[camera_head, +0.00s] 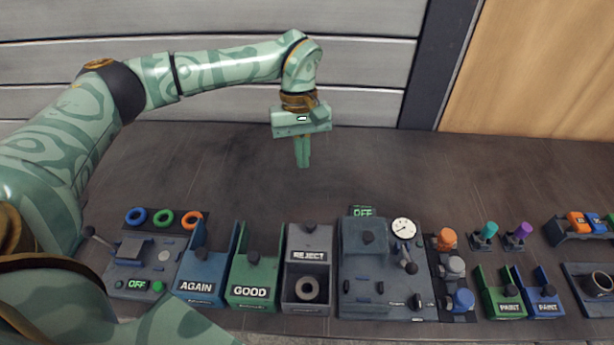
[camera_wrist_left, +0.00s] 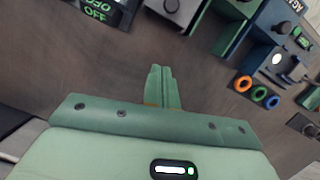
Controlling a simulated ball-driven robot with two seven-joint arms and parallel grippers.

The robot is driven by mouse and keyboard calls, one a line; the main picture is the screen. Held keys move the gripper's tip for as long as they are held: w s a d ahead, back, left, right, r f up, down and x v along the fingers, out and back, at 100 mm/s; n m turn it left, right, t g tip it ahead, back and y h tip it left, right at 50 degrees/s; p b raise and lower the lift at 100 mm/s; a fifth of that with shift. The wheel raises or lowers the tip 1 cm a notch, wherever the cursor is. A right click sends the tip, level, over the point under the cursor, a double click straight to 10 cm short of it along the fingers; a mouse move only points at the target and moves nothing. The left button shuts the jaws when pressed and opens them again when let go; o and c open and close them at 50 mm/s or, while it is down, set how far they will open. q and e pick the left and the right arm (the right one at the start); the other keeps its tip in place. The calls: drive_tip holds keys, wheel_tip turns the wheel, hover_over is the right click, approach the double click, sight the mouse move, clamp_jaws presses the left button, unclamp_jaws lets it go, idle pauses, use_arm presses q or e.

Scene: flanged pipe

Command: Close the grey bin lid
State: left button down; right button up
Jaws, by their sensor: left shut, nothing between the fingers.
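The grey bin (camera_head: 292,296), labelled REJECT, stands in the row on the table, right of the green bin. Its grey lid (camera_head: 294,240), with a dark knob, sits at the back of the bin, and the front part is uncovered, showing a dark ring (camera_head: 307,290). My left gripper (camera_head: 303,165) is shut and empty, pointing down above the table behind the grey bin, apart from it. The left wrist view shows its closed fingers (camera_wrist_left: 160,72) and part of the grey bin (camera_wrist_left: 178,10) at the top edge. My right gripper is not in view.
The blue AGAIN bin (camera_head: 200,290) and green GOOD bin (camera_head: 252,294) stand to the left. A panel with a gauge (camera_head: 404,229) stands close on the right. Orange, green and blue rings lie at the left. The table behind the row is clear.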

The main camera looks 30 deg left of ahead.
sight(310, 240)
use_arm(q)
drive_tip(key=s+d+f, duration=0.4)
drive_tip(key=s+f, duration=0.1)
drive_tip(key=f, duration=0.3)
drive_tip(key=shift+f, duration=0.25)
drive_tip(key=shift+b, duration=0.3)
drive_tip(key=shift+d, duration=0.1)
